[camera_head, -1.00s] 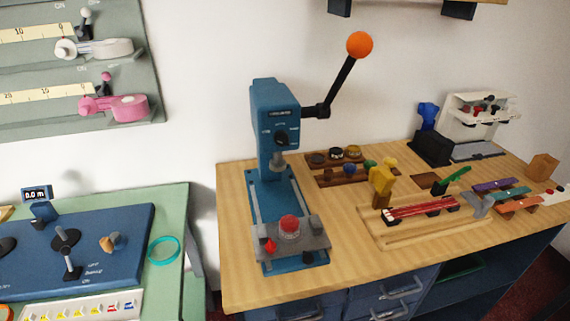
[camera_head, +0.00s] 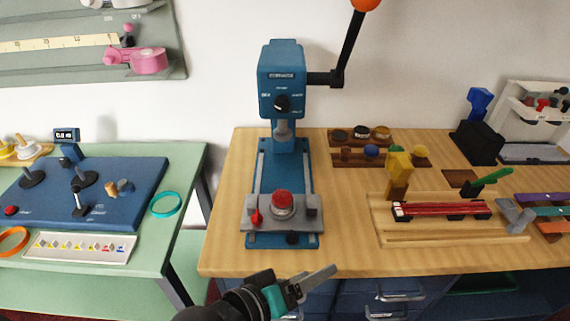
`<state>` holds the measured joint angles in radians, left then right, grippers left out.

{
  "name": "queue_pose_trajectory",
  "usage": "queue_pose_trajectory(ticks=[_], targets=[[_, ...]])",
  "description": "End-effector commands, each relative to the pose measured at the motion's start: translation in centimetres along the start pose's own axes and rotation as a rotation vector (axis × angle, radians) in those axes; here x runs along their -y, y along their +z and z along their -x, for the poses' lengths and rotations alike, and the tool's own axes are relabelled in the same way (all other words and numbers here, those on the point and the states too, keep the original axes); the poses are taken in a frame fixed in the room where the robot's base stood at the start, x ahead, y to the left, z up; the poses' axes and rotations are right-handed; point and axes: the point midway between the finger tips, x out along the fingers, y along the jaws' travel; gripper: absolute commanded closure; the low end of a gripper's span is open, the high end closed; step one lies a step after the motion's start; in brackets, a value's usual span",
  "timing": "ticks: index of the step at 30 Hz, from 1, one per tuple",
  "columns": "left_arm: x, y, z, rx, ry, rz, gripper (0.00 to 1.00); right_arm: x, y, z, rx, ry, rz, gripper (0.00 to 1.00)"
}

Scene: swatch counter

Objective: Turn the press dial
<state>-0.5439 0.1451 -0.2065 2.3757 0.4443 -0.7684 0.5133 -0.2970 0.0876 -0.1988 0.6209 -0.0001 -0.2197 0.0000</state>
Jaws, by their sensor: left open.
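The blue press (camera_head: 281,75) stands upright on the wooden counter. Its press dial (camera_head: 282,103) is a small black knob on the front of the head, with small white markings around it. The press lever (camera_head: 349,48) rises to the right and ends in an orange ball at the top edge. A red button (camera_head: 283,203) sits on the grey plate at the press base. My left gripper (camera_head: 318,283) is in front of the counter's front edge, below the press and well apart from the dial. It is open, with nothing seen between its fingers. My right gripper is not in view.
A wooden holder (camera_head: 398,210) with red strips and a yellow tool stands right of the press. A rack of small jars (camera_head: 361,134) is behind it. A green table (camera_head: 187,165) with a blue board is left, across a gap. Space above the counter's front edge is clear.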

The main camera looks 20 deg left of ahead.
Motion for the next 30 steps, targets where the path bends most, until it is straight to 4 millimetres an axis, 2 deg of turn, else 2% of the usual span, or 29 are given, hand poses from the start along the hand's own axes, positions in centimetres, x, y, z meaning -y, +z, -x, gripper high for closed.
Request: queue_pose_trajectory(ticks=[6, 9, 12, 16, 21, 25, 30], targets=[[-4.8, -3.6, 0.2, -0.161, 0.270, 0.355, 0.32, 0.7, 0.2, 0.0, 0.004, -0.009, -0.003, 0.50], [-6.4, -6.0, 1.1, -0.239, 0.414, 0.565, 0.32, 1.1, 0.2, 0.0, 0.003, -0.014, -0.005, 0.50], [-7.2, -8.4, 2.3, -0.312, 0.557, 0.788, 0.32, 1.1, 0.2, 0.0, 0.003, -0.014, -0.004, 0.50], [-6.9, -11.3, 4.2, -0.404, 0.732, 1.072, 0.32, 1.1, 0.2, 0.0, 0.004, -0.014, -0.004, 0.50], [-5.2, -13.8, 6.1, -0.499, 0.900, 1.350, 0.32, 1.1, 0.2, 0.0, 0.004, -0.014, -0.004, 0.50], [-4.2, -14.7, 6.9, -0.542, 0.968, 1.461, 0.32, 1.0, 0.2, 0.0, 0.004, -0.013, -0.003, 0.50], [-4.0, -15.4, 6.9, -0.558, 0.992, 1.495, 0.32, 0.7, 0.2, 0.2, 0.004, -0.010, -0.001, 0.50]])
